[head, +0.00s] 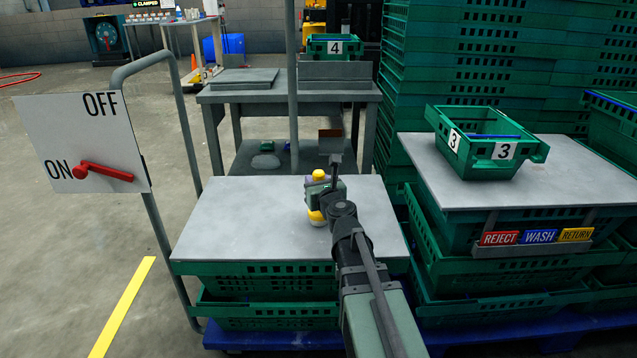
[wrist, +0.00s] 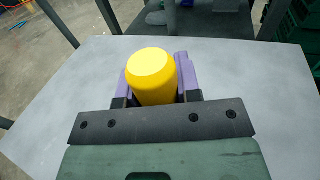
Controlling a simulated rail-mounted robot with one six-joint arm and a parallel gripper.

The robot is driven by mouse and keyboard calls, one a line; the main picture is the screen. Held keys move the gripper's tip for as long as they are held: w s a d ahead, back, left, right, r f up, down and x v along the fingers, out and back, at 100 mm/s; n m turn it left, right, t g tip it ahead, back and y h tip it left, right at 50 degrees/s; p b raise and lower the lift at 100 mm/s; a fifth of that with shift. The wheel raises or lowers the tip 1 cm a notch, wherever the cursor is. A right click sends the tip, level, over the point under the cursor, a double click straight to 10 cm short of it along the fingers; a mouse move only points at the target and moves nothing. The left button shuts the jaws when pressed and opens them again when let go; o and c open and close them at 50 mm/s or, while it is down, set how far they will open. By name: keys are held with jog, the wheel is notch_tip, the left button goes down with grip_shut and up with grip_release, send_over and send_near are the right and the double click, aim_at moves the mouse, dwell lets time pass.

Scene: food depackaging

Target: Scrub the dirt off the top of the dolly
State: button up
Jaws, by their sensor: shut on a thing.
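My gripper (head: 316,194) is shut on a yellow-handled scrubber (head: 316,215), whose pale lower end points down. In the wrist view the scrubber's rounded yellow top (wrist: 152,72) sits between the purple finger pads of my gripper (wrist: 155,88). The scrubber is over the middle of a grey top (head: 235,215) resting on green crates. I cannot tell whether its lower end touches this surface. The grey top also fills much of the wrist view (wrist: 60,95). It looks faintly mottled, with no distinct dirt patch visible. My gripper and arm hide part of it.
A sign with a red lever (head: 105,172) stands at the left, the lever by ON. At the right, a green crate marked 3 (head: 487,150) sits on another grey top above REJECT, WASH and RETURN cards. A grey workbench (head: 240,95) and tall crate stacks (head: 480,60) stand behind.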

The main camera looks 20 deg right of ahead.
notch_tip(320, 180, up, 8)
jog(key=p, duration=0.6)
jog(key=shift+d, duration=0.2)
jog(key=shift+s+f, duration=0.1)
